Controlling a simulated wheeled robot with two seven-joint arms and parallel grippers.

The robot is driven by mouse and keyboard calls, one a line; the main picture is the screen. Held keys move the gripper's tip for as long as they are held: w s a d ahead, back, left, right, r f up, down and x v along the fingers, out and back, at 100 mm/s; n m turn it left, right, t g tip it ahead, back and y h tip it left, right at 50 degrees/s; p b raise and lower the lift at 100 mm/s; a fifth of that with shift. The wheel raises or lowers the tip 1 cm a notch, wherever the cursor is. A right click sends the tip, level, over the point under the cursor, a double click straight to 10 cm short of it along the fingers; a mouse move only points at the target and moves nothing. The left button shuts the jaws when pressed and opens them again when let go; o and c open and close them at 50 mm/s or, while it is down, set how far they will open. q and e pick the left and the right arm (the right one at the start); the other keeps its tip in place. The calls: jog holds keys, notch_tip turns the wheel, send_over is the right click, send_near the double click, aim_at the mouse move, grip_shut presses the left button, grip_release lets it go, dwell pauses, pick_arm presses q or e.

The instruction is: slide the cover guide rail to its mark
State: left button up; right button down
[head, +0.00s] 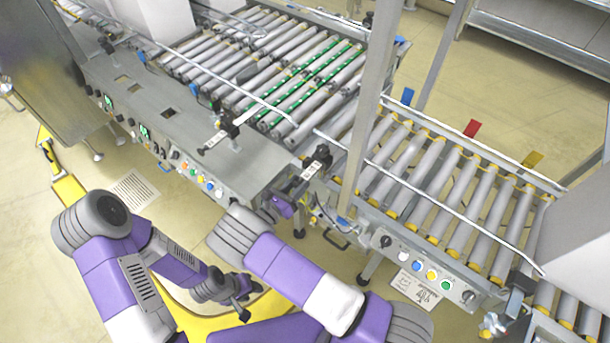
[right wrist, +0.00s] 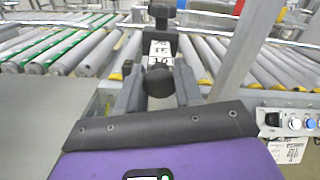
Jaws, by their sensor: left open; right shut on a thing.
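The cover guide rail (head: 430,200) is a thin metal rod running along the near side of the right roller conveyor. At its left end is a black clamp (head: 319,156) with a white marked scale strip (head: 309,171). The strip also shows in the right wrist view (right wrist: 160,52). My right gripper (right wrist: 159,86) is shut on a round black knob (right wrist: 159,80) at the strip's near end. In the head view only its purple wrist shows clearly, below the clamp. My left gripper (head: 245,301) is open and empty, low over the floor, away from the conveyors.
A second rod with a black clamp (head: 230,126) stands on the left conveyor. A metal post (head: 366,110) rises close to the right of the held clamp. Control buttons (head: 431,274) face the front.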

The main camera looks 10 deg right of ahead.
jog(key=shift+s+a, duration=0.15)
jog(key=shift+a, duration=0.15)
jog(key=c, duration=0.8)
grip_release()
jog(key=shift+o, duration=0.2)
jog(key=p+v, duration=0.1)
jog(key=v, duration=0.6)
jog(key=shift+s+a, duration=0.15)
jog(key=shift+a, duration=0.05)
